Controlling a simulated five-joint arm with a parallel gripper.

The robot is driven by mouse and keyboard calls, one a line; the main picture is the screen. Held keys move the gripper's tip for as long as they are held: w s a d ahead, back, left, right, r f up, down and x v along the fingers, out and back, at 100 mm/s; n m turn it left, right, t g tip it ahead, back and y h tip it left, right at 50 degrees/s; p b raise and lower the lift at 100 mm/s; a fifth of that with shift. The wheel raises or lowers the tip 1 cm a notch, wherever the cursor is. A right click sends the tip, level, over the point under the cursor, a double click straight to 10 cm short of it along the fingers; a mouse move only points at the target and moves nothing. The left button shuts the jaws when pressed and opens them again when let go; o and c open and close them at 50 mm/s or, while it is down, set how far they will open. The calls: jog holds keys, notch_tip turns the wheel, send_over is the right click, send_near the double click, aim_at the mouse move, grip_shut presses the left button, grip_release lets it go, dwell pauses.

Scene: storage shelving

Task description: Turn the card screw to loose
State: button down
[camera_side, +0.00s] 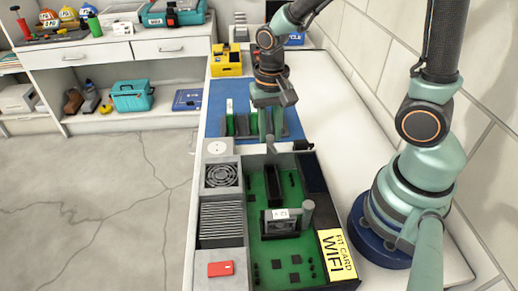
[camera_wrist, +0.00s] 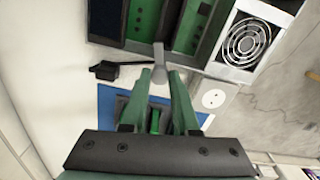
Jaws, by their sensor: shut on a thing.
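An open electronics case (camera_side: 247,165) with a green board (camera_side: 268,255) lies in the side view. A small card module (camera_side: 280,226) with a white label stands on the board, and a grey cylindrical piece (camera_side: 307,213) stands at its right. I cannot make out a separate card screw. My gripper (camera_side: 267,132) is above the blue mat, just beyond the case's far edge. It is shut on a small grey tool (camera_side: 271,145). In the wrist view the tool (camera_wrist: 159,68) shows between my gripper's fingertips (camera_wrist: 159,80), beside the case's edge, apart from the card module.
A yellow WiFi card label (camera_side: 338,255) lies at the case's near right. A fan (camera_side: 222,176) and a red block (camera_side: 221,268) are on the left side. Dark slotted holders stand on the blue mat (camera_side: 217,95). A yellow box (camera_side: 226,63) stands behind.

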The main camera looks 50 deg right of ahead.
aim_at(270, 138)
jog(key=n, duration=0.7)
jog(key=shift+r, duration=0.1)
jog(key=n, duration=0.7)
jog(key=shift+w+a, duration=0.1)
dwell(0.3)
jog(key=c, duration=0.7)
grip_release()
notch_tip(270, 138, up, 12)
